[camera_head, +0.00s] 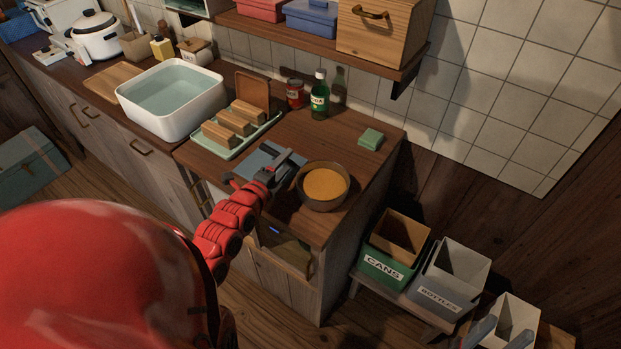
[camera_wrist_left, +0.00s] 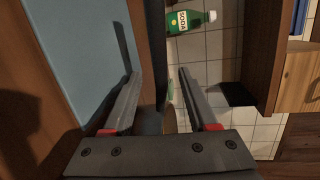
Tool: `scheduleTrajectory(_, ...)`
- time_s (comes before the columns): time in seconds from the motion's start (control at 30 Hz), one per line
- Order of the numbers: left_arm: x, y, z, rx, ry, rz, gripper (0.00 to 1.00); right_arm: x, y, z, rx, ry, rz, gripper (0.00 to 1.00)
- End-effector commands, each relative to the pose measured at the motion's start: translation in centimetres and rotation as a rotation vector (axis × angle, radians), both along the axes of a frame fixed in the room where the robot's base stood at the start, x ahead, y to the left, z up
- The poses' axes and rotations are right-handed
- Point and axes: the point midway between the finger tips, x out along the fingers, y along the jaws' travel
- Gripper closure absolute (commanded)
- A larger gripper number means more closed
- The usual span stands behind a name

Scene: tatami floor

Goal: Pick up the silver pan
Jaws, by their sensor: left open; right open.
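A round dark-rimmed pan (camera_head: 324,187) with orange-brown contents stands on the right part of the wooden counter; it does not look clearly silver, and no other pan is plain to see. My left gripper (camera_head: 276,166) is just left of this pan, over a flat blue-grey panel (camera_head: 254,163). In the left wrist view its fingers (camera_wrist_left: 160,95) are spread, with a dark edge of the blue-grey panel (camera_wrist_left: 80,45) passing between or behind them; I cannot tell whether they touch it. My right gripper (camera_head: 498,336) shows at the lower right, its fingers apart and empty.
A green soda bottle (camera_head: 319,95), red jar (camera_head: 295,93) and green sponge (camera_head: 370,139) stand behind. A green tray (camera_head: 232,150) with bread-like blocks and a white basin (camera_head: 171,98) are left. Bins for cans (camera_head: 389,255) and bottles (camera_head: 449,278) stand right.

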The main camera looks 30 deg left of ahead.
Motion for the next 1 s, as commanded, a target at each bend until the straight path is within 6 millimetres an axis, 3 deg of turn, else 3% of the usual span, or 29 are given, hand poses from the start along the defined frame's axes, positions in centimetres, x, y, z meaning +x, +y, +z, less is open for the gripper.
scheduleTrajectory(0.13, 1.48, 0.04, -0.06, 0.001, -0.003, -0.001, 0.42, 0.0, 0.0, 0.36, 0.0, 0.0, 0.0, 0.5)
scheduleTrajectory(0.4, 1.65, 0.09, -0.19, 0.002, -0.002, -0.001, 0.43, 0.0, 0.01, 0.31, 0.0, 0.0, 0.0, 0.5)
scheduleTrajectory(0.7, 1.63, 0.11, -0.19, 0.001, -0.002, 0.0, 0.97, 0.0, 0.01, 0.32, 0.0, 0.0, 0.0, 0.5)
scheduleTrajectory(1.0, 1.62, 0.11, -0.2, 0.001, -0.002, 0.0, 1.0, 0.0, 0.0, 0.31, 0.0, 0.0, 0.0, 0.5)
